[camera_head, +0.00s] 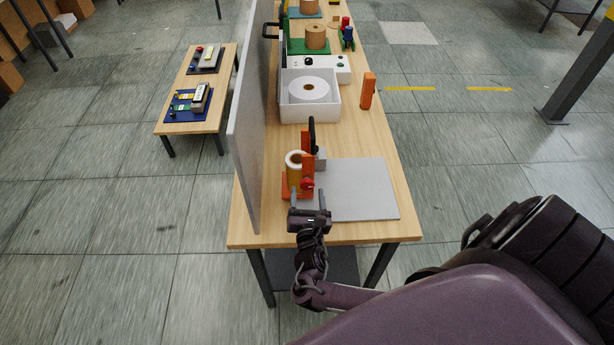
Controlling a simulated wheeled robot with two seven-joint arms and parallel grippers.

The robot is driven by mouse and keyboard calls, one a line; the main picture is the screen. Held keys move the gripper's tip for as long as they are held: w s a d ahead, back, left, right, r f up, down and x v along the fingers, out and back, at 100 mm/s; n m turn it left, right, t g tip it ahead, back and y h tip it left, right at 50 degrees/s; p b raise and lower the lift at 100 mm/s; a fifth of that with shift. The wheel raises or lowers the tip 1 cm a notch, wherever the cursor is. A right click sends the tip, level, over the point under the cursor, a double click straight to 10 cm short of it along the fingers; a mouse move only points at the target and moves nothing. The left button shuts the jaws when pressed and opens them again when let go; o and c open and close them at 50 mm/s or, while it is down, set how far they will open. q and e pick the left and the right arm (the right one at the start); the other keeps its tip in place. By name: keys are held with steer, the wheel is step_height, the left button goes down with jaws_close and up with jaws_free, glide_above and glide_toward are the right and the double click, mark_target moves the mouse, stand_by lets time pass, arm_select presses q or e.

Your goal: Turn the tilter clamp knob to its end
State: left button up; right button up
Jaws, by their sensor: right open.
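The tilter (306,165) is an orange stand near the front of the wooden table, with a black lever or wheel edge (312,134) rising behind it. Contact cannot be made out. My left gripper is not in view.
A grey plate (362,190) lies right of the tilter. A tall grey panel (249,120) stands along the table's left edge. Behind are a white tray (310,112) with a white roll (309,90), an orange block (367,91) and a white control box (335,68).

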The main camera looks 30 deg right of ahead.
steer(key=v, duration=0.4)
steer(key=shift+s+a, duration=0.2)
steer(key=shift+s, duration=0.15)
